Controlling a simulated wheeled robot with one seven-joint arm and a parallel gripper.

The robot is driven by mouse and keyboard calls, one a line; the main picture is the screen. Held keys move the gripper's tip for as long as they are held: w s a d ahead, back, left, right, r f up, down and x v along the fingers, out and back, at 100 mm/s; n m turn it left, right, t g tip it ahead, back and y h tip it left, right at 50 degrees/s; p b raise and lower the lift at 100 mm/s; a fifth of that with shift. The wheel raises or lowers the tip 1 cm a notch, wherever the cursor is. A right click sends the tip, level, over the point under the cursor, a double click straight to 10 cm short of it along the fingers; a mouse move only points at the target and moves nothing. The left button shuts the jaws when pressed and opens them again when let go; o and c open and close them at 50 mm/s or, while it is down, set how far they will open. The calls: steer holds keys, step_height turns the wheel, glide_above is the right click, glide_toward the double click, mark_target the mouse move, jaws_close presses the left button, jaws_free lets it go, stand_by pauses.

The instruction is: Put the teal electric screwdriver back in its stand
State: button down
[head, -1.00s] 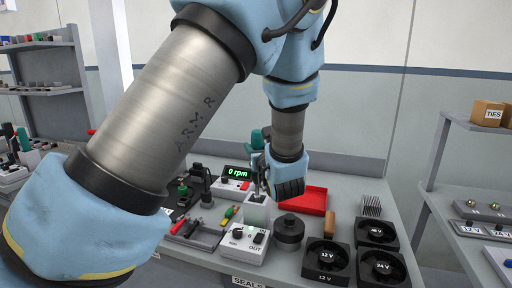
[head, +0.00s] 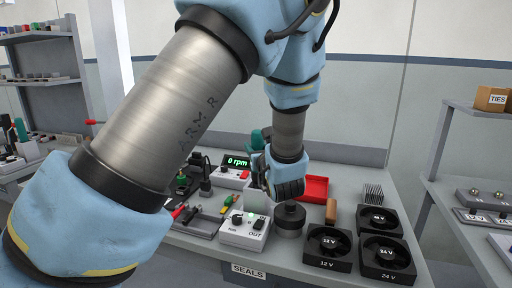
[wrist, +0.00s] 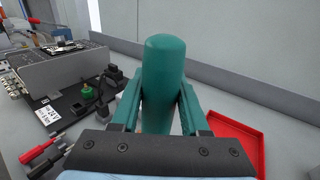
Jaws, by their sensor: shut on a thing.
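The teal electric screwdriver (wrist: 163,75) stands up between the two fingers of my gripper (wrist: 160,108) in the wrist view, and they are shut on its body. Its rounded end shows; its lower part is hidden behind the gripper's mount. In the head view a piece of its teal body (head: 256,139) shows behind my wrist. My gripper (head: 260,175) is above a light grey block (head: 262,202), which looks like the stand. I cannot tell whether the screwdriver's lower end is inside it.
A white switch box (head: 244,236), a dark round pot (head: 290,218) and several black fans (head: 327,248) stand close in front. A red tray (head: 316,188) lies to the right. A display reading 0 rpm (head: 237,161) is behind left. A shelf (head: 455,195) stands at right.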

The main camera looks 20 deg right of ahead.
steer(key=shift+f+b, duration=2)
steer(key=shift+f, duration=0.55)
steer(key=shift+c, duration=1.6)
jaws_free()
steer(key=shift+s, duration=0.1)
steer(key=s+a+b, duration=0.2)
steer(key=s, duration=0.8)
steer(key=shift+s+r+b, duration=0.15)
steer(key=shift+s+b, duration=0.05)
steer(key=shift+b, duration=0.15)
